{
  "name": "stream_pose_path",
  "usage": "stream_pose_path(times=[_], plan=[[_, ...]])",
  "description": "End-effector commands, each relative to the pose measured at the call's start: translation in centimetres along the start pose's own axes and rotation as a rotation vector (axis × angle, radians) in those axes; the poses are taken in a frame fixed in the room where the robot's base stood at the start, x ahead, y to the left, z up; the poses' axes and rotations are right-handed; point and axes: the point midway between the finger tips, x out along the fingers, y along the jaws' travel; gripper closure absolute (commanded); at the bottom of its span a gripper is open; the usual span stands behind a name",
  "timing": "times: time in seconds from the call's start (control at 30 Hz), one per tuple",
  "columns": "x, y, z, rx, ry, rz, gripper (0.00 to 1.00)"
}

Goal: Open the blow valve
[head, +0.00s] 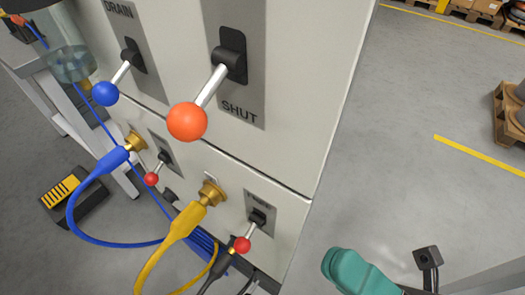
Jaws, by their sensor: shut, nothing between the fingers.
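No label reading "blow" is legible, so I cannot tell which valve is the blow valve. A large lever with an orange ball knob (187,121) sticks out of a grey plate (252,101) marked SHUT, on a pale cabinet. To its left, a lever with a blue knob (105,94) sits on a plate marked DRAIN. Two smaller levers with red knobs, one left (151,179) and one right (242,244), are lower down. My gripper (336,262), with teal fingertips, is shut and empty at the bottom right, apart from all the levers.
Blue (87,186) and yellow (182,224) hoses hang from brass fittings on the lower cabinet. A black and yellow case (72,194) lies on the floor at left. The floor right of the cabinet is clear up to a pallet (508,112).

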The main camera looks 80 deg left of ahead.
Motion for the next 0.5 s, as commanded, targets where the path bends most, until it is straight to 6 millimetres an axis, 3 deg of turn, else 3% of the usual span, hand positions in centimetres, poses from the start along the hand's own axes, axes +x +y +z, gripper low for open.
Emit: stream_pose_path(times=[0.27, 0.5], plan=[[0.7, 0.1, 0.0, 0.000, 0.001, 0.001, 1.00], [4.6, 0.2, 0.0, 0.000, 0.004, 0.001, 1.00]])
